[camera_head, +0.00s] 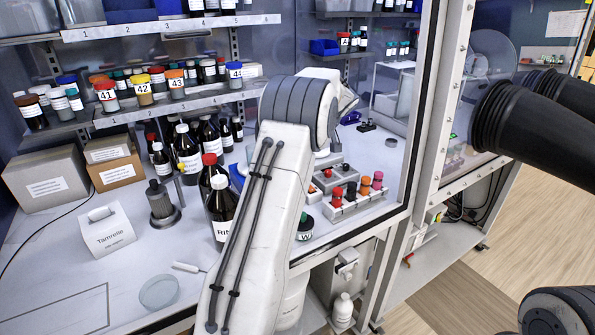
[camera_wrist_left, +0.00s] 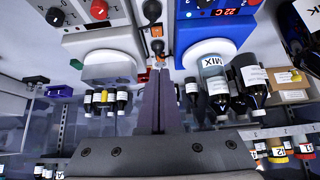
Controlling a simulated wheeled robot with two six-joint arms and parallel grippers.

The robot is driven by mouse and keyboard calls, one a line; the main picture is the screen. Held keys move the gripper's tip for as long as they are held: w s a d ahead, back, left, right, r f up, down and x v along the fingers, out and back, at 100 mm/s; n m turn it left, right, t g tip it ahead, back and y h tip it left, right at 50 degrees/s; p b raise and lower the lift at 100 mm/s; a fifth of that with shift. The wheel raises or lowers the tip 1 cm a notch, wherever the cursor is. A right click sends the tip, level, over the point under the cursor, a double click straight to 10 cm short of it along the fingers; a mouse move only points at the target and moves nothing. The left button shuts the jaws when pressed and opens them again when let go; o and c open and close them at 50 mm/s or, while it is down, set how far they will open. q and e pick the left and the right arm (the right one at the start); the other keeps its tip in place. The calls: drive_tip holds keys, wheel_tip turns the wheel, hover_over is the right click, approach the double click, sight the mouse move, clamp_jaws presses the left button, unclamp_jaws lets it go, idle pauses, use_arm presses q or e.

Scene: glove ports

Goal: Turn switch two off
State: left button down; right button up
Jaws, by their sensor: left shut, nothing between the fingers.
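I cannot make out a label for switch two in either view. In the left wrist view, a small black knob-like part (camera_wrist_left: 152,11) and another dark part (camera_wrist_left: 157,46) stand in line beyond the fingertips, between two instruments. My left gripper (camera_wrist_left: 158,72) is shut and empty, its two dark fingers together and pointing at these small parts. I cannot tell whether the tips touch anything. In the head view my left arm reaches across the bench and hides its own gripper. My right gripper is not in view.
A grey panel with a red knob (camera_wrist_left: 99,10) and a black knob (camera_wrist_left: 54,17) flanks the fingers, opposite a blue instrument (camera_wrist_left: 205,25) with a red display. A dark bottle (camera_head: 222,207) stands beside my arm. A rack of colour-capped vials (camera_head: 345,207) stands right of it.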

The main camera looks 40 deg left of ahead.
use_arm(q)
drive_tip(key=shift+a, duration=0.15)
drive_tip(key=p+x, duration=0.4)
drive_tip(key=x, duration=0.5)
drive_tip(key=shift+a+f, duration=0.15)
drive_tip(key=shift+a, duration=0.05)
wheel_tip(320, 180, down, 3)
drive_tip(key=shift+d+f+p, duration=0.15)
drive_tip(key=shift+f+p, duration=0.05)
drive_tip(key=shift+p, duration=0.6)
drive_tip(key=shift+f, duration=0.5)
